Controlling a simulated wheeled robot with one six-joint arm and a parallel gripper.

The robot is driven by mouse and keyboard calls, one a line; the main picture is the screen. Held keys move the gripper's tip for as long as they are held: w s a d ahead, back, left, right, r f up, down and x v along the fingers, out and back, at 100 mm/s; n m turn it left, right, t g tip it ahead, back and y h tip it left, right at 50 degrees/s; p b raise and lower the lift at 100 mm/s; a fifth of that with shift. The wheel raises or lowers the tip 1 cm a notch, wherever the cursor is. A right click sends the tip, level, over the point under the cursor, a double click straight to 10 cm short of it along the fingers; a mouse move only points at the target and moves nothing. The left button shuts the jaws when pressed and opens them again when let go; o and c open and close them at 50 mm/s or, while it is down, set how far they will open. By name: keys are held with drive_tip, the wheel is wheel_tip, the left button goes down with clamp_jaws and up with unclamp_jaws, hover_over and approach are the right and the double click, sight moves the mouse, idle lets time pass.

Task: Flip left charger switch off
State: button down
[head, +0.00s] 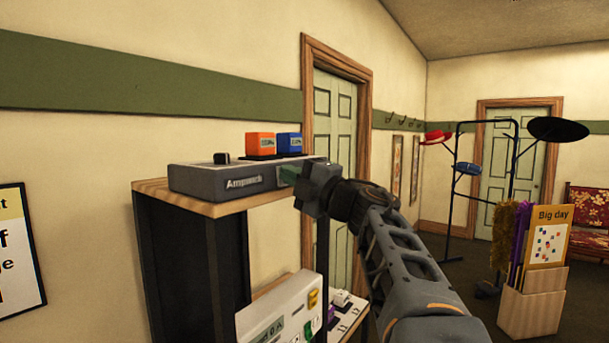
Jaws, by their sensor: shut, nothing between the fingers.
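A grey charger (222,181) with lettering on its front lies on the wooden top of a shelf unit. A small black block (222,158) stands up at the left of its top; I cannot tell whether it is a switch. An orange battery (260,144) and a blue battery (289,143) stand side by side toward the back right of the charger. A green patch (288,175) shows on the charger's right front, beside my gripper. My gripper (312,189) is shut and empty at the charger's right end, hiding that corner. I cannot tell whether it touches.
The shelf unit (175,250) has dark sides. A lower shelf holds a pale device (278,312) with coloured switches. A coat stand (455,190) with hats and a wooden box (532,302) of props stand at the right.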

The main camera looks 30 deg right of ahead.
drive_tip(key=s+d+b, duration=0.3)
drive_tip(key=s+d, duration=0.3)
drive_tip(key=s, duration=0.6)
drive_tip(key=shift+s+d+f, duration=0.2)
drive_tip(key=shift+s+f, duration=0.05)
drive_tip(key=shift+f, duration=0.1)
